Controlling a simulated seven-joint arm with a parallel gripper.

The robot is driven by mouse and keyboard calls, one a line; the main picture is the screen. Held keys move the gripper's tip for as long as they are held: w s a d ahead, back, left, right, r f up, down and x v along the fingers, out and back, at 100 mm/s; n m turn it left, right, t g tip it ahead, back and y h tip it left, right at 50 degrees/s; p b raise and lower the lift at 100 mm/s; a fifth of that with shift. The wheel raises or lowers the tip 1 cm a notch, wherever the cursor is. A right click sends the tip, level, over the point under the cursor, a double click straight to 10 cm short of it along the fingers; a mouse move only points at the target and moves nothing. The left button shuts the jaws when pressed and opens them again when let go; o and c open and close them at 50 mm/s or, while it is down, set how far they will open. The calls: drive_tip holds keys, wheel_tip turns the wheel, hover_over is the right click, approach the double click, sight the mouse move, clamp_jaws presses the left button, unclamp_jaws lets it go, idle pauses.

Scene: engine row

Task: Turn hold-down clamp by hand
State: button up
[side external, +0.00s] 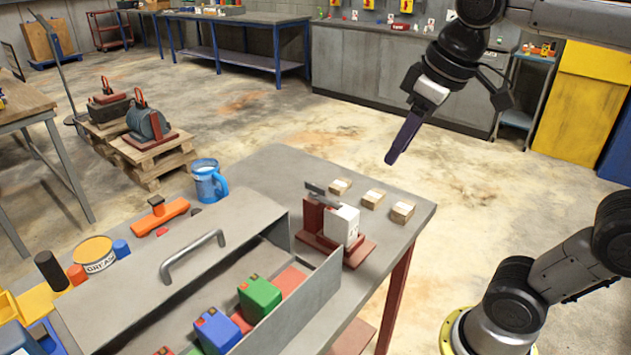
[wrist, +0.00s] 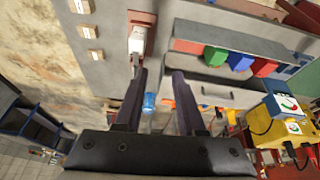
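The hold-down clamp shows as a dark grey bar (side external: 322,194) on top of a red fixture (side external: 312,222) near the right part of the grey workbench. The bar's end reaches a white block (side external: 343,225) standing on the red base; I cannot tell whether it touches. In the wrist view the white block (wrist: 137,40) and red fixture (wrist: 148,20) are at the top, left of centre, with the bar partly hidden near the left finger. My gripper (side external: 391,158) is in the air, above and right of the fixture. In the wrist view its two dark fingers (wrist: 158,75) are apart and empty.
Several small cardboard boxes (side external: 373,199) lie behind the fixture. A grey metal toolbox (side external: 190,270) with a handle and coloured blocks stands at the front. A blue mug (side external: 208,182) and an orange tool (side external: 159,215) are on the left. Space above the bench is clear.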

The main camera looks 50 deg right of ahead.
drive_tip(key=w+d+r+g, duration=0.1)
drive_tip(key=w+r, duration=0.1)
drive_tip(key=w, duration=0.4)
drive_tip(key=g, duration=0.3)
hover_over(315, 185)
wheel_tip(315, 185, down, 9)
drive_tip(key=shift+m, duration=0.4)
wheel_tip(315, 185, down, 13)
drive_tip(key=shift+r, duration=0.15)
clamp_jaws()
